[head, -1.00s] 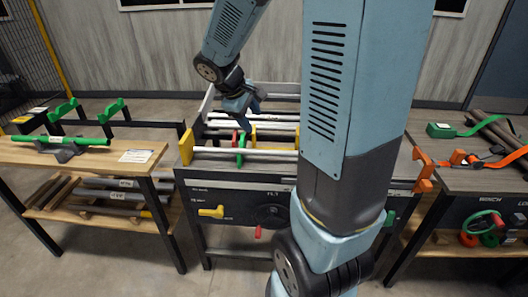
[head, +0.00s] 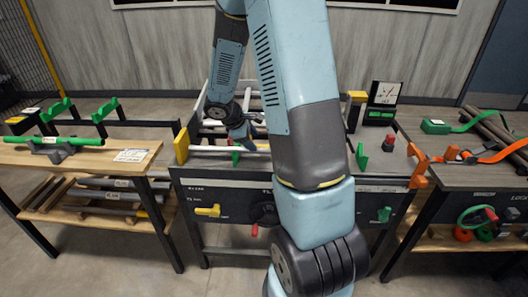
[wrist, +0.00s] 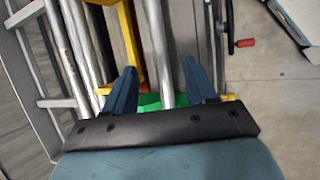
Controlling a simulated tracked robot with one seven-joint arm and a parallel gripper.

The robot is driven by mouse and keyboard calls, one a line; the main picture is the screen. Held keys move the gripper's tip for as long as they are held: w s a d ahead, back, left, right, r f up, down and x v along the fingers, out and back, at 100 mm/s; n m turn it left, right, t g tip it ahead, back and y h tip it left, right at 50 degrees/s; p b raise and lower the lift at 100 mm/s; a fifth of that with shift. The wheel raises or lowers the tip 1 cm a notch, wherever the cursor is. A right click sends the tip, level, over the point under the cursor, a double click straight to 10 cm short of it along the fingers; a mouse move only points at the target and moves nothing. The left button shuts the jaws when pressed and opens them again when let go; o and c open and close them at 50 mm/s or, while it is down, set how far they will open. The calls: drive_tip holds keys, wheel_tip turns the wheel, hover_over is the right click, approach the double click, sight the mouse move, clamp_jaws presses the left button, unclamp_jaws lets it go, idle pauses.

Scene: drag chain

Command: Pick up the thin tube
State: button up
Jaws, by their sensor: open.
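Several grey metal tubes lie side by side on the central bench; which one is the thin tube is not certain. The foremost tube (head: 206,150) runs along the bench's front, beside a yellow end block (head: 181,146). My gripper (head: 246,138) is low over this front part, pointing down. In the wrist view its two dark blue fingers (wrist: 161,84) are spread, with one bright tube (wrist: 157,45) passing between them. Contact cannot be told. A thicker tube (wrist: 80,45) lies left of the fingers. My arm hides part of the bench in the head view.
A green support (wrist: 148,102) and a yellow bracket (wrist: 132,45) stand close to the fingers. A crank with a red handle (wrist: 245,43) sticks out at the bench front. A green tube (head: 60,141) rests on the left table.

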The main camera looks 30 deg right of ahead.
sight(261, 149)
drive_tip(key=shift+x, duration=3.65)
drive_tip(key=shift+r, duration=0.1)
drive_tip(key=shift+c, duration=0.5)
clamp_jaws()
